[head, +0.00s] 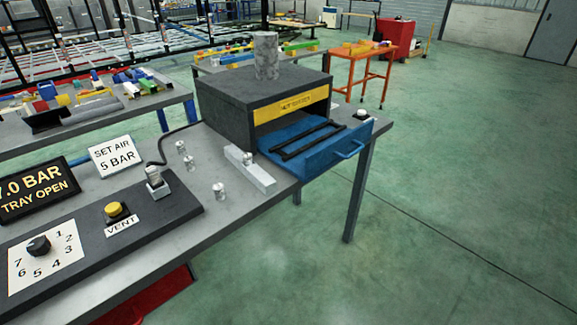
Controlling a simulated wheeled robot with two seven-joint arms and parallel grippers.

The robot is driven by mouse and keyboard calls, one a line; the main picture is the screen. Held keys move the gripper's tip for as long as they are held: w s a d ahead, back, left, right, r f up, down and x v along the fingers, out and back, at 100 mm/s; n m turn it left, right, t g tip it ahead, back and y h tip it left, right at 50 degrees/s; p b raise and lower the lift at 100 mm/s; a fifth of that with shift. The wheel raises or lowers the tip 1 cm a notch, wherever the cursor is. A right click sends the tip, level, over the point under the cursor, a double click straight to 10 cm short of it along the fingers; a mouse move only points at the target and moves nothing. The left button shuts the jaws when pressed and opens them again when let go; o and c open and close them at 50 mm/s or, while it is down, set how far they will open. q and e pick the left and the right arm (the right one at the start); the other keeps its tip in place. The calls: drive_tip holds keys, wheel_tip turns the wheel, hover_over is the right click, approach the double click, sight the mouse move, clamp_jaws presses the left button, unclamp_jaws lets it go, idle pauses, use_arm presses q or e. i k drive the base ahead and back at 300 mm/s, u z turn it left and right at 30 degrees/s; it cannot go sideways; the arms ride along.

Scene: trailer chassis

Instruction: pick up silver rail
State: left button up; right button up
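A silver-grey elongated bar, which looks like the silver rail (259,180), lies on the grey workbench (225,222) in front of the dark box. A small metallic knob or cylinder (248,158) shows at its middle; I cannot tell if it is attached or standing behind. Neither of my grippers is in the head view, so nothing is seen touching the bar.
A dark box (225,108) has its blue tray (330,150) pulled open, with black bars (308,140) inside. Several small metal cylinders (219,191) stand nearby. A dark control panel (75,256) and signs fill the left. Green floor (450,180) is clear at right.

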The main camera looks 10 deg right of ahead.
sight(260, 178)
drive_tip(key=z, duration=1.6)
drive_tip(key=i, duration=3.35)
drive_tip(key=u, duration=3.35)
